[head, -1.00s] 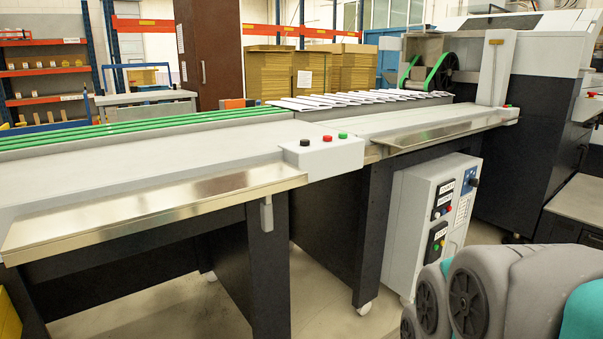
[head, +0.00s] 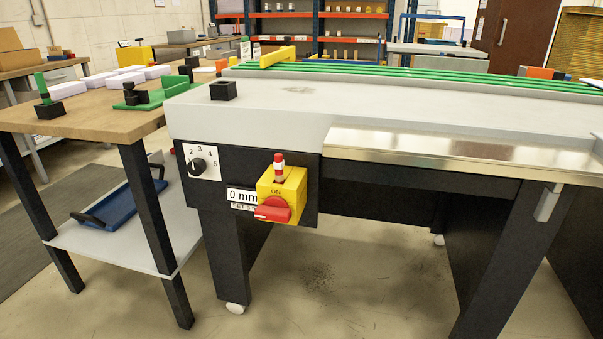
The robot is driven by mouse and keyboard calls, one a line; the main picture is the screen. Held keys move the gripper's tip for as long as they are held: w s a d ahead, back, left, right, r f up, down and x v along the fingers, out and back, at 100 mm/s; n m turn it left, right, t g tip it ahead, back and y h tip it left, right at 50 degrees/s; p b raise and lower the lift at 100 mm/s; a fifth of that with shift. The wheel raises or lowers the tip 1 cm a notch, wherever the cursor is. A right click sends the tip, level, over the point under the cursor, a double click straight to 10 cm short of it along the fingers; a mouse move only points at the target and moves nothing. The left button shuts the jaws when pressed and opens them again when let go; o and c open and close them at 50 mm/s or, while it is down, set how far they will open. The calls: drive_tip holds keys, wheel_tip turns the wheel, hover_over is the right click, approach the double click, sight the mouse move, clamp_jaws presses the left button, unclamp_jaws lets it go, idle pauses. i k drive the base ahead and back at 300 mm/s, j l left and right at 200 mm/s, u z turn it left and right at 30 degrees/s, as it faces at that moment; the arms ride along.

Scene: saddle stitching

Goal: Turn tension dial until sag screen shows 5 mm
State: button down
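The tension dial is a black knob (head: 197,167) on a white plate with numbers, 2 to 5 readable, on the dark front panel at the left end of the machine. Its exact pointer setting is too small to tell. The sag screen (head: 241,196) is a small white display to the lower right of the dial and reads "0 mm". A label below it starts with "SET"; the rest is partly covered by the yellow switch box. My gripper is not in view.
The yellow switch box (head: 284,193) with a red handle (head: 272,210) marked "ON" juts out right of the dial. A wooden bench (head: 95,122) with lilac blocks and green and black fixtures stands at left, a blue tray (head: 118,203) on its lower shelf. Floor in front is clear.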

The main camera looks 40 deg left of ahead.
sight(197, 167)
drive_tip(key=u, duration=1.9)
